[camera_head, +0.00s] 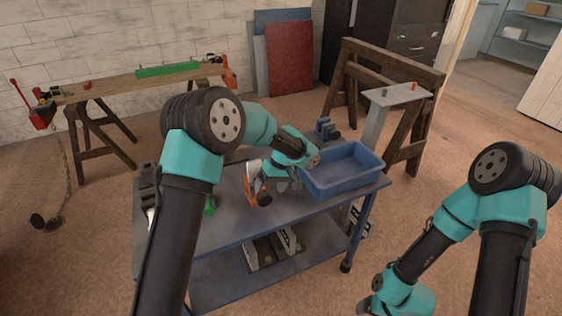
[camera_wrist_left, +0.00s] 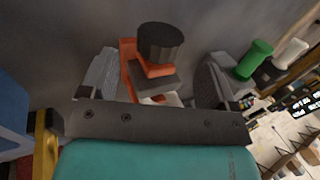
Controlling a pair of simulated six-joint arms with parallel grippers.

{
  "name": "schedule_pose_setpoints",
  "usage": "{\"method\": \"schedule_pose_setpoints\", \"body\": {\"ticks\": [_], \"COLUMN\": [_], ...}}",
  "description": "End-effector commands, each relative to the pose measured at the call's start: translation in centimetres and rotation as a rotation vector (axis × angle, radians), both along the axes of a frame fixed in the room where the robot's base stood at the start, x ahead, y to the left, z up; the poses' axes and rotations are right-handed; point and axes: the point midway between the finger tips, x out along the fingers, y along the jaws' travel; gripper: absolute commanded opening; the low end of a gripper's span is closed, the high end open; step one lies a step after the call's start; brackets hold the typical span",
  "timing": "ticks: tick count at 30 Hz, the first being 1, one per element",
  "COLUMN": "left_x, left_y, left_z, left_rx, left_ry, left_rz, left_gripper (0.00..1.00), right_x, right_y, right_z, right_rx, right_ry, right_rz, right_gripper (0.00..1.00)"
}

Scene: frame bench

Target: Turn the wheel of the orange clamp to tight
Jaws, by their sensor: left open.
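The orange clamp (camera_head: 252,190) is on the blue cart beneath my left gripper, with its dark round wheel (camera_head: 264,198) facing the near side. In the left wrist view the clamp's orange body (camera_wrist_left: 129,62) and ribbed black wheel (camera_wrist_left: 160,42) show between the two fingers. My left gripper (camera_head: 272,183) is open, its fingers spread on either side of the clamp, and it also shows in the left wrist view (camera_wrist_left: 155,80). Whether a finger touches the clamp cannot be told.
A blue bin (camera_head: 342,172) stands on the right of the cart top (camera_head: 235,228). A green cylinder (camera_wrist_left: 254,60) and a pale one (camera_wrist_left: 290,53) are close to the gripper. Another orange clamp (camera_head: 229,74) sits on the back trestle bench (camera_head: 115,84).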

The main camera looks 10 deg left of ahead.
Motion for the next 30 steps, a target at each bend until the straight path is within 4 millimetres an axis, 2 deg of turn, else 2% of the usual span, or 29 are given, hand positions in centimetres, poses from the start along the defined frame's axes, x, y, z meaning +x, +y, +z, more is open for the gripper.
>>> {"method": "schedule_pose_setpoints", "body": {"ticks": [3, 15, 21, 30], "left_x": [0.6, 2.2, 2.4, 2.4], "left_y": [-0.8, -3.1, -3.6, -3.6], "left_z": [2.3, 8.8, 10.2, 10.3], "left_rx": [-0.002, -0.001, -0.001, 0.000], "left_ry": [-0.005, -0.003, -0.001, 0.000], "left_rz": [-0.001, -0.001, 0.000, 0.000], "left_gripper": [0.82, 0.82, 0.82, 0.82], "right_x": [0.0, 0.0, 0.0, 0.0], "right_y": [0.0, 0.0, 0.0, 0.0], "right_z": [0.0, 0.0, 0.0, 0.0], "right_rx": [0.000, 0.000, 0.000, 0.000], "right_ry": [0.000, 0.000, 0.000, 0.000], "right_rz": [0.000, 0.000, 0.000, 0.000], "right_gripper": [0.82, 0.82, 0.82, 0.82]}}
